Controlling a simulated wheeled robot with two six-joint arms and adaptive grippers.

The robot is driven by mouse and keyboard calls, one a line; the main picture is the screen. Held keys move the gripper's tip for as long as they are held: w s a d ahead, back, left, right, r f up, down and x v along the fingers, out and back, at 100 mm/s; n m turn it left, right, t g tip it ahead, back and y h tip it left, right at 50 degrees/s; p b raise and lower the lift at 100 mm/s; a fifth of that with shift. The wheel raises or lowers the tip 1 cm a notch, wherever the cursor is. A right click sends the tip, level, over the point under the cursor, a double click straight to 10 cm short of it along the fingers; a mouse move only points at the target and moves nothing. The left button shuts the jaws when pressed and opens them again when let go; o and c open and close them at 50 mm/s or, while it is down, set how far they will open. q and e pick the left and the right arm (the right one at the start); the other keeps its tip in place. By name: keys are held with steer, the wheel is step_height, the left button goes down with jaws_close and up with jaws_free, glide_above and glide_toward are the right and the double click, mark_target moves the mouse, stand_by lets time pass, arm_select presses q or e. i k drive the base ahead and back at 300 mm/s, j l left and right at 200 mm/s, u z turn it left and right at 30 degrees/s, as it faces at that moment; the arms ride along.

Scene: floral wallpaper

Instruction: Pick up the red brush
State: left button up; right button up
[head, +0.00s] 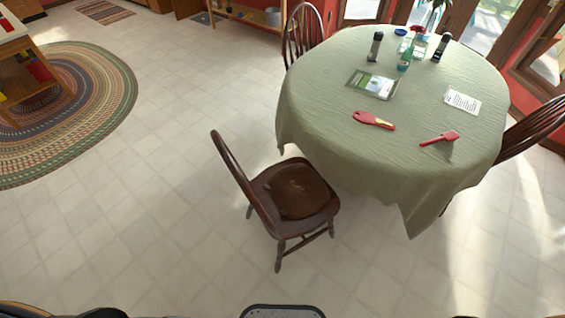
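Two red handled items lie apart on the round table (325,120) with a sage green cloth. The left one (373,119) is wider, with a pale yellowish patch near its right end. The right one (440,138) is slimmer, with a thin handle to the left and a broader block at the right. At this size I cannot tell for sure which of them is the red brush. Neither of my grippers shows in the head view, and nothing touches the red items.
A dark wooden chair (293,192) stands at the table's near left side. Other chairs stand behind (303,33) and right (537,122). A booklet (372,84), paper (462,102), green bottle (405,57) and dark canisters share the table. The tiled floor at left is open.

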mark_target(450, 137)
steer(key=z, duration=1.35)
